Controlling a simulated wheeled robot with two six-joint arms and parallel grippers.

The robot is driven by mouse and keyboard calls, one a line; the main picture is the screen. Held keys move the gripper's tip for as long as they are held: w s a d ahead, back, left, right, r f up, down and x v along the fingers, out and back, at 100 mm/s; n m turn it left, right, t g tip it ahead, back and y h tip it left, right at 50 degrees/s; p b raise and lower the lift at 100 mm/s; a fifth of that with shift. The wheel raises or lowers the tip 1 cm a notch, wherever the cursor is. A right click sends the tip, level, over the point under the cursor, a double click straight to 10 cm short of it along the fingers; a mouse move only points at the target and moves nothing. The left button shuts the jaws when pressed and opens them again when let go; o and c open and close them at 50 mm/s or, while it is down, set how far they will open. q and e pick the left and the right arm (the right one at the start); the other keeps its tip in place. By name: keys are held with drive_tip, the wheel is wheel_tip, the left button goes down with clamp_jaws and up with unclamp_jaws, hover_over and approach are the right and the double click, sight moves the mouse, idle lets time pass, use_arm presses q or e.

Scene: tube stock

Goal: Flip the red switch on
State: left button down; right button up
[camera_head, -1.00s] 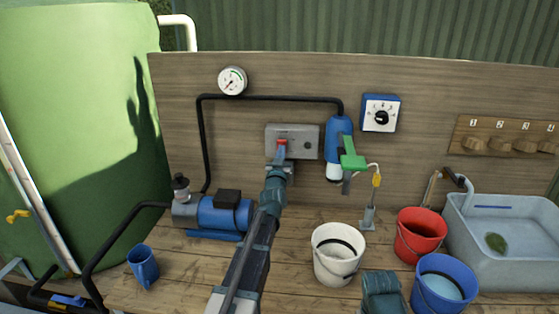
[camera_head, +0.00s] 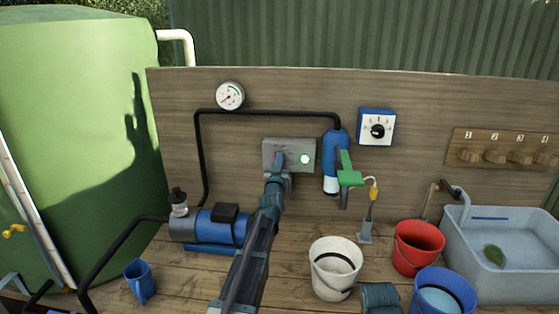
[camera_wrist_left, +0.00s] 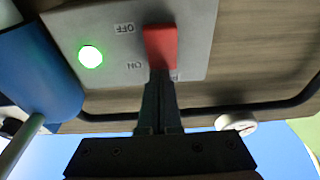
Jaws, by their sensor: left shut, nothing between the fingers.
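The grey switch box (camera_head: 297,146) is mounted on the wooden board. Its round lamp (camera_head: 305,159) glows green, and the lit lamp also shows in the left wrist view (camera_wrist_left: 90,57). The red switch (camera_wrist_left: 160,46) stands out from the box beside the OFF and ON labels; in the head view my gripper hides it. My left gripper (camera_head: 279,157) is shut and empty, with its tips at the ON end of the switch. In the left wrist view the closed fingers (camera_wrist_left: 160,82) meet or nearly meet the red switch.
A blue cylinder (camera_head: 334,150) with a green handle (camera_head: 347,169) is just right of the box. A white bucket (camera_head: 335,280) and red bucket (camera_head: 415,258) stand below on the bench.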

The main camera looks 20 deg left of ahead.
use_arm(q)
drive_tip(key=s+d+r+p, duration=0.1)
drive_tip(key=s, duration=0.5)
drive_tip(key=s+d+r+p, duration=0.1)
drive_tip(key=s+d, duration=0.1)
drive_tip(key=s, duration=0.5)
drive_tip(key=shift+d+r+p, duration=0.25)
drive_tip(key=shift+r+p, duration=0.05)
drive_tip(key=shift+r, duration=0.05)
use_arm(e)
drive_tip(key=r, duration=0.2)
drive_tip(key=shift+s+d+r, duration=0.1)
drive_tip(key=shift+d+r, duration=0.2)
use_arm(q)
drive_tip(key=shift+s+f, duration=0.1)
drive_tip(key=shift+s, duration=0.1)
use_arm(e)
drive_tip(key=shift+s, duration=0.1)
